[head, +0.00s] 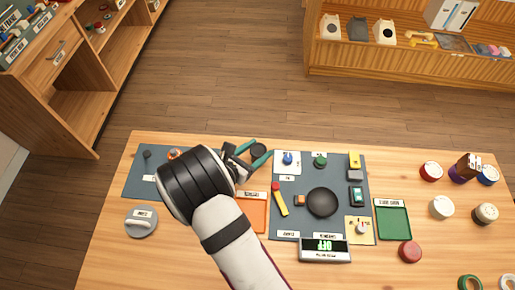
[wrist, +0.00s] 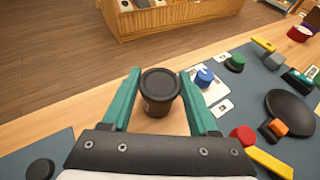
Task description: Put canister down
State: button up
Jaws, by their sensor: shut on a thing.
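The canister (wrist: 159,92) is dark, nearly black, with a round lid. In the wrist view it stands upright between the two teal fingers of my gripper (wrist: 160,85), which is shut on it. In the head view the canister (head: 258,149) shows at the far edge of the table, between the teal fingertips of my gripper (head: 254,152). I cannot tell whether its base touches the wood or is slightly above it. My arm hides part of the table to the left.
A blue-grey mat (head: 328,228) with a black round dish (head: 322,202), buttons and small blocks lies right of the canister. Another mat (head: 132,184) lies left. An orange tray (head: 252,215) and a green tray (head: 393,220) are nearby. Several round containers stand on the right.

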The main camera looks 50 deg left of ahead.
jog(key=o, duration=1.3)
